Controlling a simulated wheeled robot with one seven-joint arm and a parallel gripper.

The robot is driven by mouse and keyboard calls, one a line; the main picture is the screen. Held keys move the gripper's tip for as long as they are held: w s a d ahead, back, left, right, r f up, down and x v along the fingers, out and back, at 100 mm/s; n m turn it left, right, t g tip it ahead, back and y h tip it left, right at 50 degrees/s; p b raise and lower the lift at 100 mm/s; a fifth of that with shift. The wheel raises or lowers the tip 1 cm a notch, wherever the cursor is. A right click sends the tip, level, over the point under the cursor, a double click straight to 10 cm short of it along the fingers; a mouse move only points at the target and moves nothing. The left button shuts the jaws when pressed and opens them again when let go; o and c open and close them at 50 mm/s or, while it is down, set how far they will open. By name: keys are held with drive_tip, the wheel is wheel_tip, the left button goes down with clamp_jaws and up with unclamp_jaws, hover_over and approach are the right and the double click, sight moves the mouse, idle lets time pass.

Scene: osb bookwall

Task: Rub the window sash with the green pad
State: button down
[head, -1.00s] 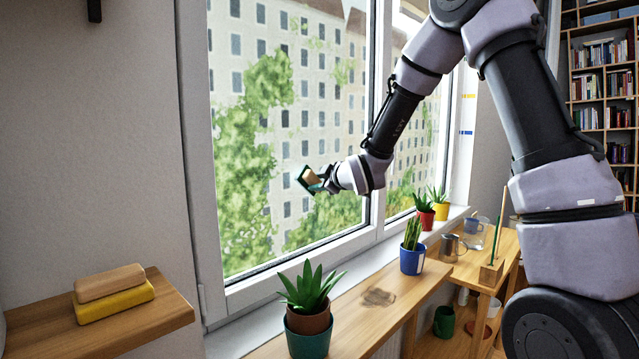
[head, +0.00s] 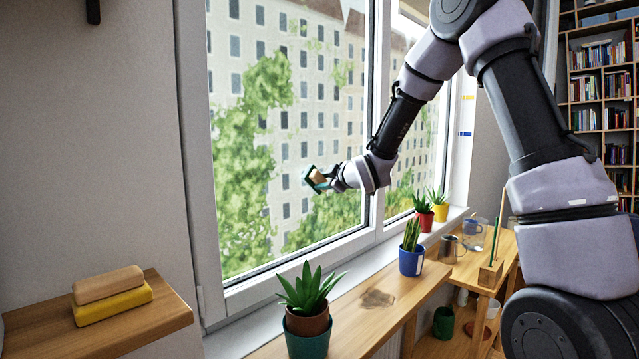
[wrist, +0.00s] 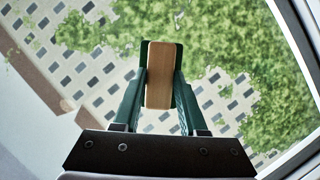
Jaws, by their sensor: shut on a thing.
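My gripper (head: 325,181) is in front of the left window pane in the head view, at about mid-height of the glass. It is shut on the green pad (head: 309,180), which has a wooden back. The wrist view shows the pad's wooden back (wrist: 160,75) between the two green fingers, with its green edge around the top. The pad faces the glass; I cannot tell whether it touches. The window sash (head: 368,120) is a white frame around the pane, and its edge shows at the right in the wrist view (wrist: 296,55).
Potted plants stand below the window: a green pot (head: 307,340), a blue pot (head: 411,262), and red and yellow pots behind. A brown stain (head: 377,298) marks the wooden board. A left shelf holds a yellow and a tan block (head: 110,294). A metal mug (head: 449,249) stands right.

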sight(310, 183)
drive_tip(key=shift+s+a+r, duration=0.1)
drive_tip(key=shift+s+a, duration=1.2)
drive_tip(key=shift+a, duration=0.15)
idle(0.6)
drive_tip(key=shift+d, duration=0.1)
drive_tip(key=s+d, duration=0.4)
drive_tip(key=shift+d, duration=0.15)
idle(0.4)
drive_tip(key=shift+s, duration=0.1)
drive_tip(key=shift+s+d, duration=1.05)
